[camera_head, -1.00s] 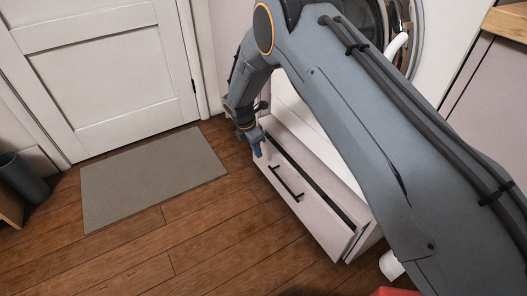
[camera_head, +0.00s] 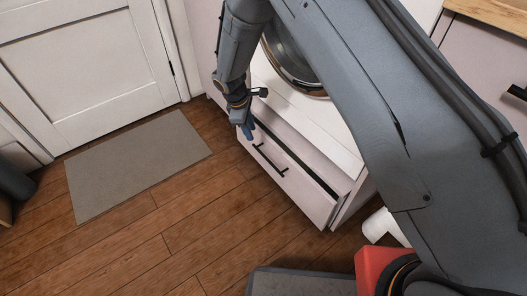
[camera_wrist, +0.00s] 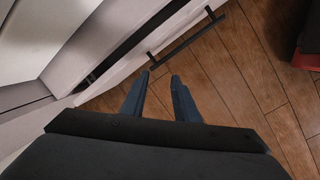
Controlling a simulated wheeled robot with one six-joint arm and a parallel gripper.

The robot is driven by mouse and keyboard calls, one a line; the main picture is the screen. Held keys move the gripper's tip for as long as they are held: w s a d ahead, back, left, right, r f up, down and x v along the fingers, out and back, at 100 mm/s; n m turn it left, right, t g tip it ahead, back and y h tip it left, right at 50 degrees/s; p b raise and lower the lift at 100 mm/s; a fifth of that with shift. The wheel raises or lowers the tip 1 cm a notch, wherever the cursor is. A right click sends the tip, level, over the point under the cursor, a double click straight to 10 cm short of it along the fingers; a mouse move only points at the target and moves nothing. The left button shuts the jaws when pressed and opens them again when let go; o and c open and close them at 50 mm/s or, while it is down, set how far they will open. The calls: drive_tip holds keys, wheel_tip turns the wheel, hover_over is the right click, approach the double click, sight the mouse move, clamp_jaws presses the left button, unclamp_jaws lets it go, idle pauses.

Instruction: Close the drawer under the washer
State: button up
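The pale drawer (camera_head: 289,185) with a black bar handle (camera_head: 270,161) sits low under the washer (camera_head: 290,62), partly open. A narrow dark slot shows behind its front. My arm hides part of the washer. My gripper (camera_head: 248,131) is at the drawer's left end, close to the top edge of its front; I cannot tell whether it touches. In the wrist view my gripper (camera_wrist: 159,78) has its two blue fingers apart with nothing between them. The fingertips are close to one end of the handle (camera_wrist: 185,40), and the drawer front (camera_wrist: 118,70) lies to the left.
A grey mat (camera_head: 138,165) lies on the wooden floor (camera_head: 185,228) in front of a white door (camera_head: 85,65). A white cylindrical thing (camera_head: 384,227) is near the drawer's right end. The floor before the drawer is clear. A dark bin (camera_head: 14,180) stands at far left.

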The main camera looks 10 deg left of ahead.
sight(266, 158)
drive_tip(key=s+d+f+m, duration=0.1)
drive_tip(key=d+f+m, duration=0.1)
drive_tip(key=f+m, duration=0.1)
drive_tip(key=s+d+f+m+b, duration=0.1)
drive_tip(key=d+f+m, duration=0.1)
drive_tip(key=f+m, duration=0.1)
drive_tip(key=s+d+f+m, duration=0.1)
drive_tip(key=d+f+m, duration=0.1)
drive_tip(key=f, duration=0.2)
drive_tip(key=shift+m+b, duration=0.4)
clamp_jaws()
